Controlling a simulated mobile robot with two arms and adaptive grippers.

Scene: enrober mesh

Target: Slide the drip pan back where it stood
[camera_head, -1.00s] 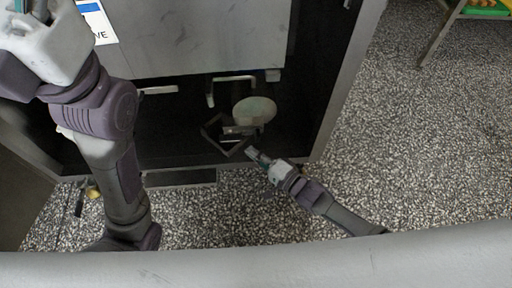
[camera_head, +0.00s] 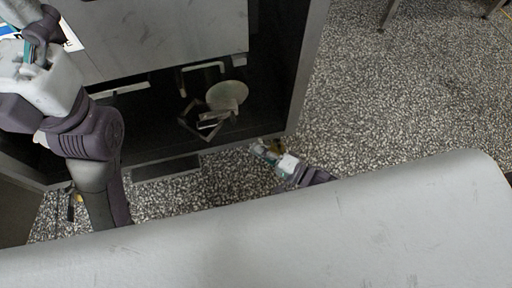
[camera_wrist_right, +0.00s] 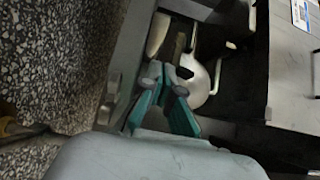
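No thing in view is clearly the drip pan. A dark flat plate (camera_head: 165,168) shows low at the front of the dark cabinet; I cannot tell if it is the pan. Inside the cabinet are a pale round dish (camera_head: 227,95) and a square metal frame (camera_head: 188,128). The dish also shows in the right wrist view (camera_wrist_right: 199,88), beyond my fingers. My right gripper (camera_head: 258,149) is in front of the cabinet's right front corner, apart from dish and frame. Its teal fingers (camera_wrist_right: 167,84) are parted with nothing between them. My left gripper (camera_head: 36,48) is high at the left, its fingertips unclear.
The cabinet's front sill (camera_head: 252,142) and right side wall (camera_head: 306,75) bound its opening. A grey panel (camera_head: 170,35) hangs above. A bent white handle (camera_head: 205,67) is at the back. Speckled floor (camera_head: 390,110) is clear to the right. A small yellow object (camera_wrist_right: 10,125) shows at left.

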